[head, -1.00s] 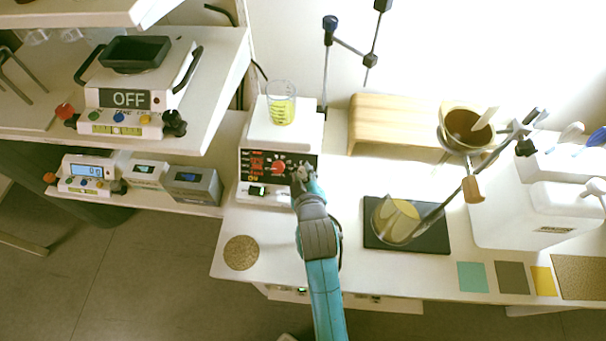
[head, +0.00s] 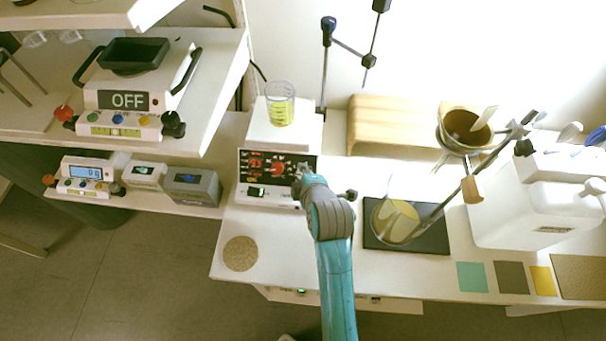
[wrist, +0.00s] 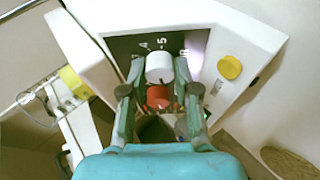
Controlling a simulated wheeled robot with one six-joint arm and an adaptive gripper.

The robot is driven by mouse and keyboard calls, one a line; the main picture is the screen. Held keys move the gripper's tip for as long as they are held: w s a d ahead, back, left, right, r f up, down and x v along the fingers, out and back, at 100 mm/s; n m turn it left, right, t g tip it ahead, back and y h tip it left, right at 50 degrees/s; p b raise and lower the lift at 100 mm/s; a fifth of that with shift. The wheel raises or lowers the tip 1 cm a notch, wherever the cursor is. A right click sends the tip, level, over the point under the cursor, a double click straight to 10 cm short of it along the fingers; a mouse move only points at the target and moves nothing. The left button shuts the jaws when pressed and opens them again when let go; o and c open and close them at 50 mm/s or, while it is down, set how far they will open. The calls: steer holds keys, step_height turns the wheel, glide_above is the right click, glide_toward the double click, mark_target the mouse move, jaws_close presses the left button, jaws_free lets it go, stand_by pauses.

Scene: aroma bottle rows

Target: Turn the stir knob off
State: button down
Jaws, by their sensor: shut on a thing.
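The stirrer hotplate (head: 262,192) is a white box with a dark front panel and red lit digits. A red knob (head: 277,168) sits on the panel, left of my gripper (head: 303,174). In the wrist view, my gripper (wrist: 160,72) has its two fingers on either side of a white knob (wrist: 159,66), shut on it. The red knob (wrist: 158,97) shows just below the white one, between the fingers. Scale marks show above the white knob. I cannot read a label naming it. In the head view my gripper hides the white knob.
A beaker with yellow liquid (head: 281,114) stands on the hotplate. A glass vessel (head: 396,222) on a black pad (head: 432,240) stands to the right. A cork disc (head: 241,254) lies in front. A yellow button (wrist: 230,67) is near my fingers.

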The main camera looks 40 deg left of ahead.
steer(key=shift+n, duration=0.3)
steer(key=c, duration=0.8)
jaws_free()
steer(key=shift+c, duration=0.2)
steer(key=v, duration=1.2)
